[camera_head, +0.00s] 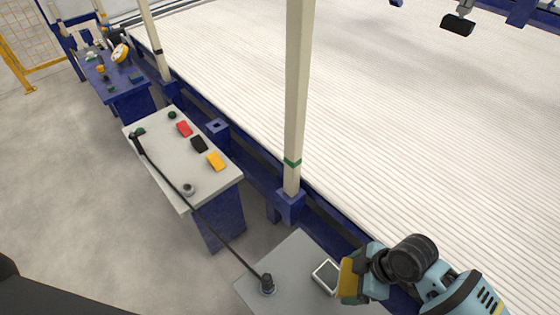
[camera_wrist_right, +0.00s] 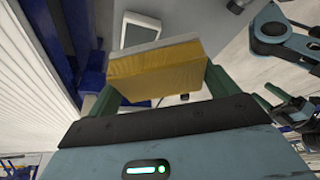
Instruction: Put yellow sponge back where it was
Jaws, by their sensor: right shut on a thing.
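The yellow sponge (camera_head: 346,279) is in my right gripper (camera_head: 356,283), above the near grey tabletop (camera_head: 300,252). In the right wrist view the yellow sponge (camera_wrist_right: 155,72) spans the gap between the two green fingers of my right gripper (camera_wrist_right: 163,85), which is shut on it. A lighter layer shows along the sponge's far edge. The sponge is beside a white-framed tablet-like item (camera_head: 326,276) on that tabletop. It also shows just beyond the sponge in the wrist view (camera_wrist_right: 139,30).
A pale post (camera_head: 297,100) stands by the wide ribbed white surface (camera_head: 420,120). Grey floor is open at left.

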